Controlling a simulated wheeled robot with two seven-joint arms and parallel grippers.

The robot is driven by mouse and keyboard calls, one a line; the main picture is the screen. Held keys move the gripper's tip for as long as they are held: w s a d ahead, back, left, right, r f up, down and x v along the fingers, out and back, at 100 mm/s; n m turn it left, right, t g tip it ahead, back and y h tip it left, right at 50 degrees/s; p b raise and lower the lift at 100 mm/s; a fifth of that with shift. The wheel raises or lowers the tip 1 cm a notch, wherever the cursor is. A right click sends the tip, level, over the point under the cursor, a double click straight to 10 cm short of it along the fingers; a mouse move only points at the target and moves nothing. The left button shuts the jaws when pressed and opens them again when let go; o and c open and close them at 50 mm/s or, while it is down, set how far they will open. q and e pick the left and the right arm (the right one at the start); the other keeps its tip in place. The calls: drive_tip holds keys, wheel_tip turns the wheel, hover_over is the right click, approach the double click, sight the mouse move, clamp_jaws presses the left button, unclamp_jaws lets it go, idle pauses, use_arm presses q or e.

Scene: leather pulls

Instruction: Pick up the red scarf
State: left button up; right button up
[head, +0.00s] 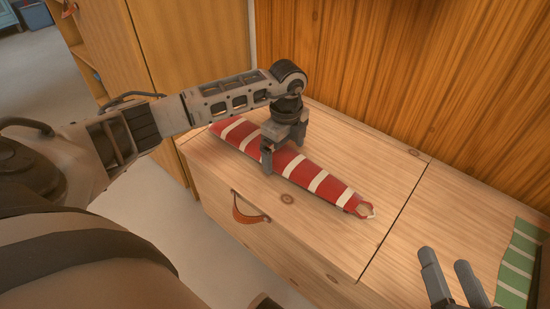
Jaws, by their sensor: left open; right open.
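The red scarf (331,188) with cream stripes lies flat and folded narrow on the wooden cabinet top, slanting from upper left to lower right. My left gripper (283,162) points down over the scarf's middle, with its fingers apart on either side of the scarf. The gripper hides part of the scarf, and I cannot tell whether the fingers touch it. My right gripper (457,283) is at the lower right, open and empty, away from the red scarf.
A green striped cloth (518,265) lies on the cabinet top (400,170) at the far right. A leather pull (247,209) hangs on the cabinet's front. A wooden wall (400,70) stands close behind. The top between the two cloths is clear.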

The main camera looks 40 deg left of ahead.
use_arm(q)
drive_tip(key=shift+f, duration=0.95)
drive_tip(key=c, duration=1)
drive_tip(key=shift+r, duration=0.1)
drive_tip(key=shift+c, duration=0.5)
drive_tip(key=shift+r, duration=0.1)
